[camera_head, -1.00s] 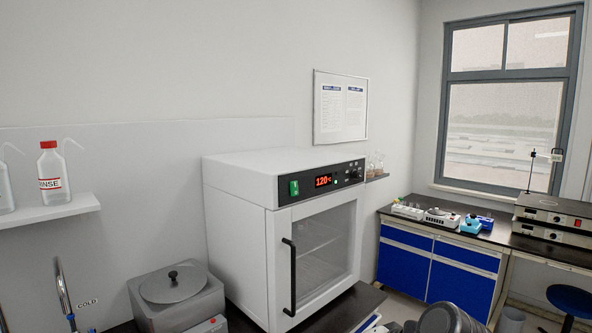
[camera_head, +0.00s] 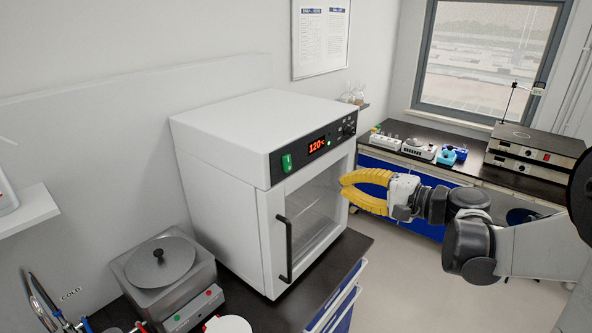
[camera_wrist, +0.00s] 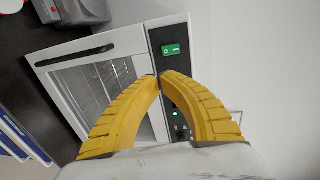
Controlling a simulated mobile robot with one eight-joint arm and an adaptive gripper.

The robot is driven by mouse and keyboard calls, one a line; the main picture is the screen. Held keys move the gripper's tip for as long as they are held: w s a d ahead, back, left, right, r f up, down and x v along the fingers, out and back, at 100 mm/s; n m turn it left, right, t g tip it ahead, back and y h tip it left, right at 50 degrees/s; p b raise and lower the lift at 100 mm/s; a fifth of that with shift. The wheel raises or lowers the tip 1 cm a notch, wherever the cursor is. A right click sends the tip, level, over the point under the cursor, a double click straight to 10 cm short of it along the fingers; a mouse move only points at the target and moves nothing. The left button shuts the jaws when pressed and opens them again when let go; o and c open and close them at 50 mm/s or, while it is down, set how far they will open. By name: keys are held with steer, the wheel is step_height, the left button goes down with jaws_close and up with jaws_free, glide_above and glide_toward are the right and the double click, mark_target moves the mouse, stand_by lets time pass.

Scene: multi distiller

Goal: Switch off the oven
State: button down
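The white oven (camera_head: 225,135) stands on the dark bench with its glass door closed. Its black panel has a green rocker switch (camera_head: 287,163) at the left end. The red display (camera_head: 317,146) is lit and reads 120 °C, with a small green light beside it. The wrist view also shows the green switch (camera_wrist: 173,50), marked O and a bar, just beyond my fingertips. My gripper (camera_head: 343,185) has yellow fingers whose tips come together, with nothing held. It is in front and to the right of the oven, apart from it.
A black vertical door handle (camera_head: 285,250) stands out from the oven front. A grey lidded bath (camera_head: 165,275) with buttons is left of the oven. A second bench with blue cabinets and small devices (camera_head: 420,150) stands behind my arm. Floor between the benches looks clear.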

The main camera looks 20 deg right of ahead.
mark_target(289, 173)
steer(key=x, duration=1.4)
steer(key=shift+w+f, duration=0.1)
steer(key=shift+f, duration=0.05)
steer(key=shift+w+a+f+b, duration=0.3)
steer(key=shift+w+a+b, duration=0.1)
steer(key=shift+b, duration=0.45)
steer(key=shift+r, duration=0.1)
steer(key=shift+d, duration=0.1)
